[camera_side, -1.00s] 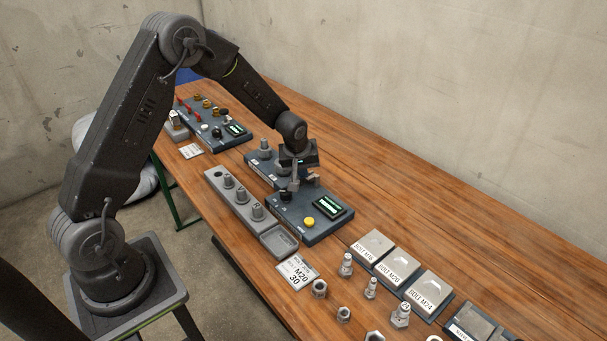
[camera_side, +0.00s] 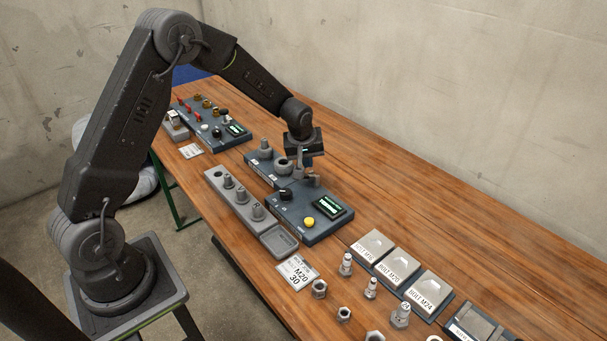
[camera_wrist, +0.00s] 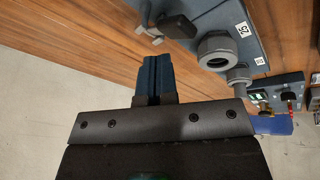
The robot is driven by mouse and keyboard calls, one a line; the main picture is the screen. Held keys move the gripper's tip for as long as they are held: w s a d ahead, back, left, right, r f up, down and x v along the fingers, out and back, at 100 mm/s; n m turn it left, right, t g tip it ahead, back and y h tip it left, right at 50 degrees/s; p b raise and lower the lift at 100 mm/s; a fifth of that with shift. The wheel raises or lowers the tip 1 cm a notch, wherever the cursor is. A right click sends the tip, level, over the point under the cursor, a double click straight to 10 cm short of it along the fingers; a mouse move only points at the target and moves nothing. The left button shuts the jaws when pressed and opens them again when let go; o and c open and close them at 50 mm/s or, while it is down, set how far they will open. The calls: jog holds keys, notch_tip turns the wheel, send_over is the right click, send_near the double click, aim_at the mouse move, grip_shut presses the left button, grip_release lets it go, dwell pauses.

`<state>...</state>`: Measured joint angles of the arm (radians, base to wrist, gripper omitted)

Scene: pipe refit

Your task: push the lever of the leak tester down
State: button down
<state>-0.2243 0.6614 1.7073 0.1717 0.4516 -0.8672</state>
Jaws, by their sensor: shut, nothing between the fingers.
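My gripper (camera_side: 299,170) is over the dark blue panels in the middle of the bench, with its narrow fingers pointing down. In the wrist view the closed blue fingers (camera_wrist: 152,75) hold nothing. The near panel (camera_side: 297,228) has a lit display, a yellow button and a black knob. In the wrist view a dark handle-like part (camera_wrist: 178,24) with a metal bracket sits on a panel ahead of the fingertips, apart from them; I cannot tell for sure whether it is the tester's lever. A large grey ring fitting (camera_wrist: 216,50) is to its right.
A grey rack with upright sockets (camera_side: 240,203) stands in front of the panels. Another panel (camera_side: 220,137) with red handles and a display is farther back. Bolts and nuts (camera_side: 400,316) and labelled bolt boxes (camera_side: 400,265) are at the near right. The bench's far strip is clear.

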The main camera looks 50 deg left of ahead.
jog(key=shift+w+r, duration=0.4)
jog(key=shift+r, duration=0.35)
jog(key=shift+w+r, duration=0.35)
jog(key=shift+r, duration=0.35)
jog(key=shift+w+r, duration=0.4)
jog(key=shift+r, duration=0.35)
notch_tip(320, 180, up, 8)
jog(key=m, duration=0.2)
send_over(313, 175)
jog(key=s+d, duration=0.3)
jog(key=s, duration=0.1)
jog(key=s+d+r+m+t, duration=0.1)
jog(key=s+d+r+m, duration=0.25)
jog(key=s+r, duration=0.45)
jog(key=s+d+m, duration=0.2)
jog(key=s+d, duration=0.1)
jog(key=s, duration=0.7)
jog(key=s+d+r+m+t+h, duration=0.1)
jog(key=s+d+m, duration=0.2)
jog(key=s, duration=0.7)
jog(key=shift+h, duration=0.3)
